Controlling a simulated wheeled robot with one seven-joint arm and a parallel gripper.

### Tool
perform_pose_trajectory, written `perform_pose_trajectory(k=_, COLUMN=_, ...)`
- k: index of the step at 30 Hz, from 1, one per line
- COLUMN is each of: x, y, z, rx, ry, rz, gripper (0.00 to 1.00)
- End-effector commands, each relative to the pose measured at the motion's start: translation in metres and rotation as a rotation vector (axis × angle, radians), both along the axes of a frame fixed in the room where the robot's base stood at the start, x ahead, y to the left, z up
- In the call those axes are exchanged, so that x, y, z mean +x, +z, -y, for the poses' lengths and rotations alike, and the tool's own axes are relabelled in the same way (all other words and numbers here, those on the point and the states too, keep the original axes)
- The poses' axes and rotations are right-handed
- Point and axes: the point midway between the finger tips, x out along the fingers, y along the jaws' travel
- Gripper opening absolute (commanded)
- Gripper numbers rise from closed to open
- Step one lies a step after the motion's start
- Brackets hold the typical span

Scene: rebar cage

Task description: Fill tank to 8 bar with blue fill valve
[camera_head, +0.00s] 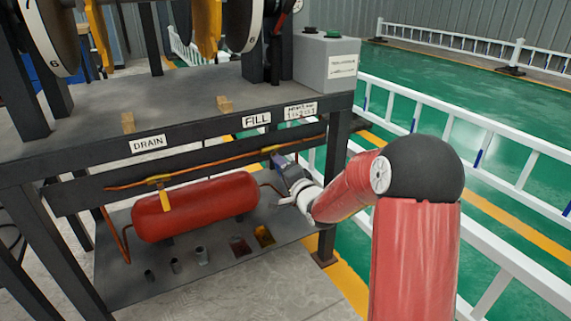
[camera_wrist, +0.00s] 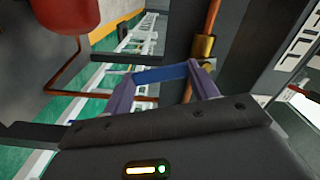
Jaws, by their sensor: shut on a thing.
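The red tank (camera_head: 195,206) lies on the lower shelf under the bench, and its end shows in the wrist view (camera_wrist: 68,14). My gripper (camera_head: 279,162) reaches in under the FILL label (camera_head: 256,120). In the wrist view its two purple-grey fingers close on the ends of the blue fill valve handle (camera_wrist: 160,74). The brass fill valve body (camera_wrist: 204,46) sits on a copper pipe just beside the right finger. In the head view the blue handle is hidden by my gripper. The pressure reading cannot be seen.
A yellow drain valve handle (camera_head: 165,197) hangs in front of the tank, below the DRAIN label (camera_head: 149,143). The bench leg (camera_head: 333,185) stands close beside my gripper. Dial gauges (camera_head: 48,35) at the top are cut off. White railings (camera_head: 500,135) run along the right.

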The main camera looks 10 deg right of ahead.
Motion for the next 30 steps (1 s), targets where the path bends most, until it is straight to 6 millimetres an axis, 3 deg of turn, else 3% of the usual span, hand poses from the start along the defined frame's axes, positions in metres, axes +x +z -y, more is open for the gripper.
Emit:
perform_pose_trajectory(k=12, x=-0.005, y=-0.004, z=-0.013, rx=0.254, ry=-0.001, rz=-0.086, gripper=0.18)
perform_pose_trajectory(k=30, x=-0.006, y=-0.005, z=-0.016, rx=0.325, ry=-0.002, rz=-0.109, gripper=0.18)
